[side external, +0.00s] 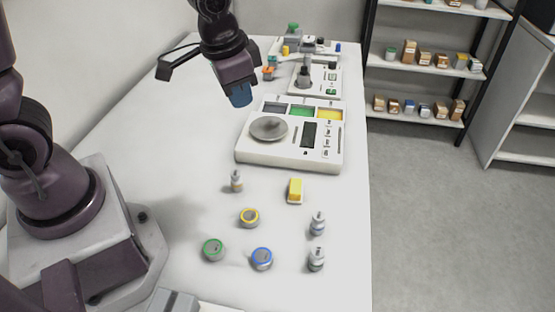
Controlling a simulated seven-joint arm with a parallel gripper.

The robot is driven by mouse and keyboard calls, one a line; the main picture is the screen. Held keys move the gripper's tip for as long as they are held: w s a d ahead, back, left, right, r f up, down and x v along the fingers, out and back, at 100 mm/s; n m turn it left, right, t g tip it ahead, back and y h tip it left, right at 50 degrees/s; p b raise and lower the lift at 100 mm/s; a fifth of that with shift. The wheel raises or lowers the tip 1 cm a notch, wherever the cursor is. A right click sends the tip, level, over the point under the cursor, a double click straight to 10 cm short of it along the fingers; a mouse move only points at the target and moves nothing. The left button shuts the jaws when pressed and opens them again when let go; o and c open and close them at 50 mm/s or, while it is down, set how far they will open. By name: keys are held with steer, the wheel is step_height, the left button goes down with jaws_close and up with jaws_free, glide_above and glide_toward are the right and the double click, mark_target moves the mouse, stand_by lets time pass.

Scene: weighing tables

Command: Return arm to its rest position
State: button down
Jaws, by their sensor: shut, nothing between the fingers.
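My gripper (240,97) hangs above the table at the upper left of the white weighing scale, pointing down. Its blue fingers look closed and hold nothing. It is apart from the scale and the table. The weighing scale (255,157) has a round grey metal plate (269,128), a dark display and grey, green and yellow panels along its back. Nothing stands on the round plate. The rest of my arm reaches in from the left side of the view, and part of it is cut off at the top.
On the white table (180,215) stand green-ringed (213,249), yellow-ringed (249,217) and blue-ringed (262,258) round weights, a yellow block (295,189) and small bottles (318,223). Another device (326,78) stands behind the scale. Shelves (420,60) stand beyond the table at right.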

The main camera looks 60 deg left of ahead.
steer(key=s+r+n+t, duration=0.2)
steer(key=s+r+t, duration=0.1)
steer(key=s+r, duration=0.8)
steer(key=shift+s+a+r, duration=0.15)
steer(key=shift+s+r, duration=0.25)
steer(key=shift+s, duration=0.3)
